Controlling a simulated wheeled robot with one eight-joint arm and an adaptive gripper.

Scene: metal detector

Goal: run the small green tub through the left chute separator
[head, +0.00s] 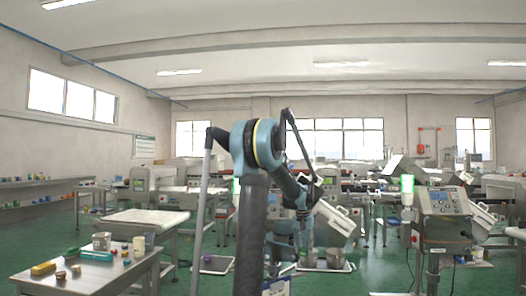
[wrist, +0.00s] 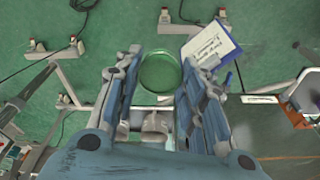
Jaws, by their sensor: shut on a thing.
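In the wrist view a round green translucent tub (wrist: 160,72) sits between the fingers of my gripper (wrist: 162,62), which is shut on it. Green floor shows beyond the tub. White machine parts (wrist: 155,120) show between the fingers, nearer the palm. In the head view a white tilted chute separator (head: 336,222) stands right of centre, behind my arm; my arm partly hides it. A second tilted chute machine (head: 484,218) stands at the right with a control box (head: 443,202). In the head view my gripper and the tub cannot be made out clearly.
A metal table (head: 80,285) at the left bears a yellow block (head: 43,268), a teal box (head: 96,255), a metal cup (head: 101,241) and small items. A metal pail (head: 335,258) stands below the left chute. The wrist view shows a white sheet (wrist: 212,46), casters and cables around.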

